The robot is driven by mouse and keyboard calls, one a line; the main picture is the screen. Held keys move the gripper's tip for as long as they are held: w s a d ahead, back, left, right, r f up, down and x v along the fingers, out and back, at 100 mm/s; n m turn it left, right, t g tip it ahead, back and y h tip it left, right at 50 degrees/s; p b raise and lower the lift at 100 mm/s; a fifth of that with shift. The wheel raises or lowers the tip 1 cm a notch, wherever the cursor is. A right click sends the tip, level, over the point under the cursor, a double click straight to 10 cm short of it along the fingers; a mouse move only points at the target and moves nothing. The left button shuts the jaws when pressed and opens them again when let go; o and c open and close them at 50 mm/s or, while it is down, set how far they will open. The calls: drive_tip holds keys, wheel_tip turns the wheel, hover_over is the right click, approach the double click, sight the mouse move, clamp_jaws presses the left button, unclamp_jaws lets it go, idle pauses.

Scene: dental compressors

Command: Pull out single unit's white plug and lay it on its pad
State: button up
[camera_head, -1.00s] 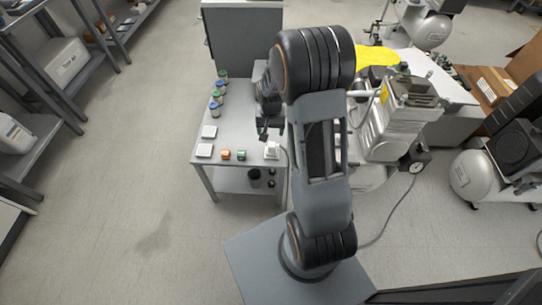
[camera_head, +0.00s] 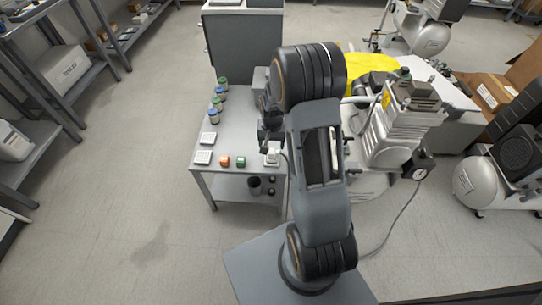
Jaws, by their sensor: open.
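A small white plug-like piece (camera_head: 271,156) stands near the front right corner of the grey table, with a grey cord running down beside it. It is too small to tell whether it sits in a socket. My gripper (camera_head: 267,143) is pointed down just behind it, open. I cannot tell whether its fingers touch the white piece. Two pale square pads lie on the left of the table, a rear one (camera_head: 208,138) and a front one (camera_head: 203,157). Which pad belongs to the plug is not clear. My arm hides the table's right side.
An orange block (camera_head: 225,161) and a green block (camera_head: 241,161) lie between the front pad and the white piece. Several lidded jars (camera_head: 216,103) line the table's left edge. A compressor (camera_head: 392,130) stands right of my arm. The table's middle is clear.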

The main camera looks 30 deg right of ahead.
sight(272, 150)
wheel_tip(272, 150, down, 8)
drive_tip(key=b, duration=0.5)
drive_tip(key=shift+r, duration=0.15)
idle(1.2)
drive_tip(key=c, duration=1.2)
drive_tip(key=shift+r, duration=0.1)
drive_tip(key=shift+r+p, duration=2.6)
drive_tip(key=shift+r, duration=0.35)
